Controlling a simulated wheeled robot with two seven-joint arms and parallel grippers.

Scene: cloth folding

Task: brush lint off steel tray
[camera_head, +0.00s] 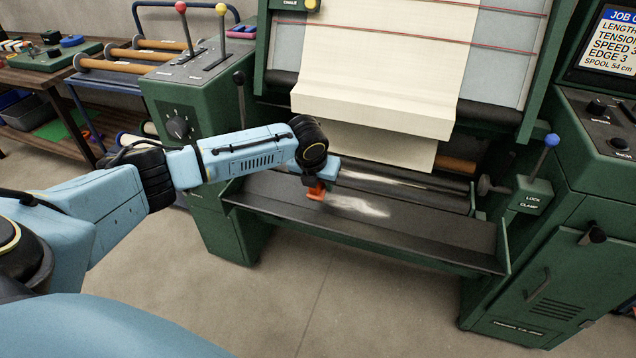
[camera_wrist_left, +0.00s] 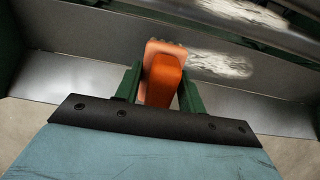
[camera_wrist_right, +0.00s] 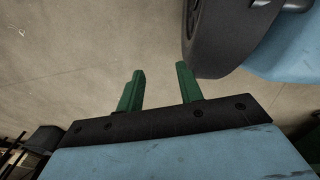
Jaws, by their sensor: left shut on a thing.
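My left gripper (camera_head: 318,186) is shut on an orange brush (camera_head: 316,193), low over the tray. In the left wrist view the brush (camera_wrist_left: 164,78) sits between the green fingers of the left gripper (camera_wrist_left: 160,85). The long dark steel tray (camera_head: 430,248) lies across the front of the green machine. White lint (camera_head: 358,206) is spread on the tray just right of the brush; it also shows in the left wrist view (camera_wrist_left: 220,64). Whether the bristles touch the tray is unclear. My right gripper (camera_wrist_right: 158,88) shows only in its wrist view, open and empty above the floor.
Cream cloth (camera_head: 382,105) hangs over the machine above the tray. A blue-knobbed lever (camera_head: 545,155) and a lock clamp box stand at the tray's right end. A green control box (camera_head: 185,100) with levers stands at left. The floor (camera_head: 330,300) in front is clear.

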